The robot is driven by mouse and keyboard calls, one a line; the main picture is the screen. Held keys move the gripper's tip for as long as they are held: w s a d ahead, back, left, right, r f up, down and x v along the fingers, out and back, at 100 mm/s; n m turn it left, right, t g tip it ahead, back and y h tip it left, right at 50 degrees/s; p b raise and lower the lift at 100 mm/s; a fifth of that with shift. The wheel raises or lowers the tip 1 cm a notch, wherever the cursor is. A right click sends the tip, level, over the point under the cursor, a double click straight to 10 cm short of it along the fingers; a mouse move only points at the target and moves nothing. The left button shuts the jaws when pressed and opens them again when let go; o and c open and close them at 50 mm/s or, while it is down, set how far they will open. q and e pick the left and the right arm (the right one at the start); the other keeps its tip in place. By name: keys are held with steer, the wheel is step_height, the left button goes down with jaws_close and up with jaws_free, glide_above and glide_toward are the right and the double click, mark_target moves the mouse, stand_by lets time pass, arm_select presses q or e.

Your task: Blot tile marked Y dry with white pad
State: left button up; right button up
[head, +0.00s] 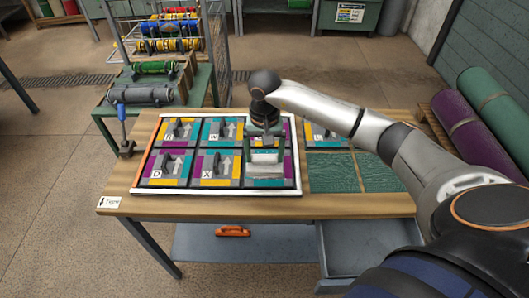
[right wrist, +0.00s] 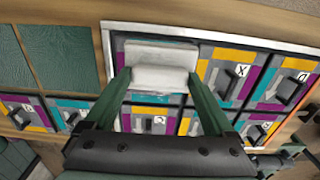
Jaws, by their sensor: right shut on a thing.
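The white pad (head: 265,157) is held in my right gripper (head: 264,150), which is shut on it. In the right wrist view the pad (right wrist: 160,77) sits between the two green fingers of the gripper (right wrist: 163,85). The pad is over the front right tile of the framed tile board (head: 215,192), covering much of that tile; I cannot tell if it touches. No Y label is readable; the covered tile's letter is hidden. Tiles marked X (head: 222,170) and D (head: 172,169) lie to its left. My left gripper is not in view.
Green textured mats (head: 356,172) lie on the table (head: 225,208) right of the board, with a tile marked L (head: 322,134) behind. A side stand with rolled items (head: 140,95) is at the back left. Purple and green rolls (head: 465,135) are at the right.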

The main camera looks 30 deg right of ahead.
mark_target(264, 164)
steer(key=shift+f+b, duration=1.4)
steer(key=shift+f, duration=0.85)
steer(key=shift+f, duration=0.7)
steer(key=shift+s+d, duration=0.8)
steer(key=shift+d, duration=0.3)
steer(key=shift+w+a, duration=0.4)
steer(key=shift+a, duration=0.2)
steer(key=shift+w+a, duration=0.35)
steer(key=shift+a, duration=0.2)
stand_by(0.4)
steer(key=shift+r, duration=1)
